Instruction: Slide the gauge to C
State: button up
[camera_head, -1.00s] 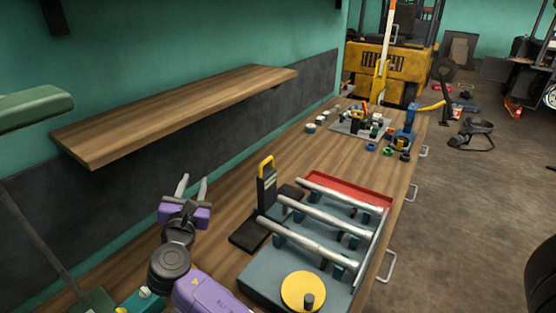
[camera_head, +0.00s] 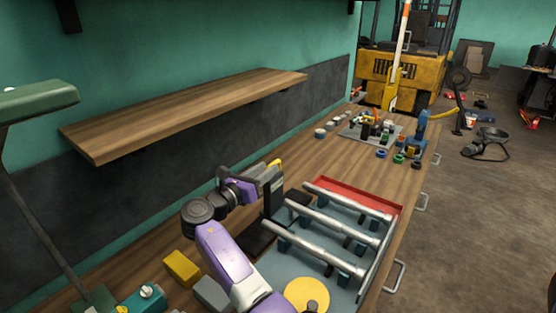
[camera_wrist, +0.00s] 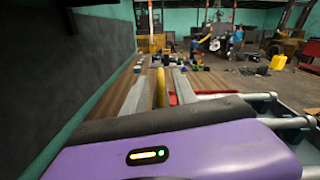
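The gauge is a dark upright block (camera_head: 273,200) with a yellow handle on top (camera_head: 276,163), standing on the bench beside the left edge of the rod fixture. My gripper (camera_head: 268,172) is at the top of the gauge and partly hides it. In the wrist view my two fingers are spread (camera_wrist: 158,92), with the yellow handle (camera_wrist: 160,84) between them and a gap on each side. The grey-blue fixture (camera_head: 283,270) carries three silver rods and a yellow disc (camera_head: 306,295). I cannot make out any letter C.
A wooden shelf (camera_head: 190,110) hangs on the wall to the left. Yellow and grey blocks (camera_head: 182,268) lie near my arm. A board with small parts (camera_head: 370,132) and a blue tool (camera_head: 418,135) are farther along the bench. The wood between is mostly clear.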

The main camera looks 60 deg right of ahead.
aim_at(277, 162)
jog(key=d+b, duration=0.3)
jog(key=d, duration=0.3)
jog(key=shift+s+d+f+b, duration=0.1)
jog(key=shift+s+d+b, duration=0.05)
jog(key=shift+d+b, duration=0.2)
jog(key=shift+d, duration=0.4)
grip_shut()
jog(key=shift+s+d, duration=0.1)
jog(key=shift+s, duration=0.05)
dwell(0.7)
